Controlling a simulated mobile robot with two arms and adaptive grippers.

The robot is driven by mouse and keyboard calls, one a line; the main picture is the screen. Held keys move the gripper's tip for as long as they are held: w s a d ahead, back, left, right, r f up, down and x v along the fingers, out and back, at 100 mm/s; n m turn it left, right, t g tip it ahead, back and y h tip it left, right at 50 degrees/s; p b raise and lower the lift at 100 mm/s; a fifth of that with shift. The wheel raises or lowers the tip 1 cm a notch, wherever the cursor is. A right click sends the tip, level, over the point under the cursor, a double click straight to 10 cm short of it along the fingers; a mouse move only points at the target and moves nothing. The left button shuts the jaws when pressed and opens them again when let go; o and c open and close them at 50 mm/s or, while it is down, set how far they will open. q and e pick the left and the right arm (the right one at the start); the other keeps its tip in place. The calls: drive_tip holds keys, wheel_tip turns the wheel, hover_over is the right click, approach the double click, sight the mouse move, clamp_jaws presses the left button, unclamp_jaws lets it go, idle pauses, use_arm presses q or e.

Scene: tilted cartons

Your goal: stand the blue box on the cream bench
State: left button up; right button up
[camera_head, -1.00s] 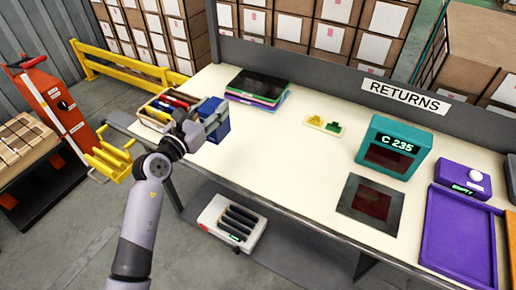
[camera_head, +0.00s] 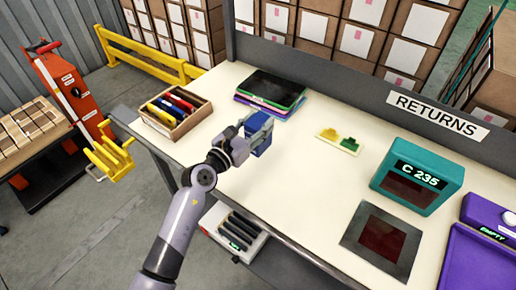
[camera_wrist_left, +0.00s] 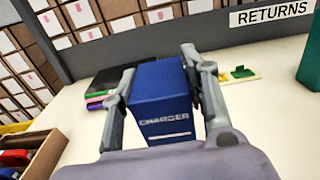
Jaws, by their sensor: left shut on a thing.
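The blue box (camera_head: 259,138) is over the cream bench (camera_head: 299,207) in the head view, left of the bench's middle. My left gripper (camera_head: 249,128) is shut on it. In the left wrist view the blue box (camera_wrist_left: 165,103), lettered "CHARGER", sits between the two fingers of the left gripper (camera_wrist_left: 157,70). It looks roughly upright there. I cannot tell whether its underside touches the bench, as the gripper and arm partly hide it. My right gripper is in neither view.
A wooden tray (camera_head: 206,112) of coloured items stands at the bench's left end. Stacked dark, green and purple folders (camera_head: 272,89) lie behind the box. Bare bench lies in front.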

use_arm(q)
wheel_tip(320, 180, down, 5)
drive_tip(key=shift+r+b, duration=0.1)
drive_tip(key=shift+b, duration=0.85)
wheel_tip(320, 180, down, 3)
drive_tip(key=shift+b, duration=1)
drive_tip(key=shift+f, duration=0.35)
drive_tip(key=shift+w+f, duration=0.1)
drive_tip(key=shift+f+b, duration=0.1)
drive_tip(key=shift+b, duration=0.2)
drive_tip(key=o, duration=1.2)
drive_tip(key=shift+o, duration=0.2)
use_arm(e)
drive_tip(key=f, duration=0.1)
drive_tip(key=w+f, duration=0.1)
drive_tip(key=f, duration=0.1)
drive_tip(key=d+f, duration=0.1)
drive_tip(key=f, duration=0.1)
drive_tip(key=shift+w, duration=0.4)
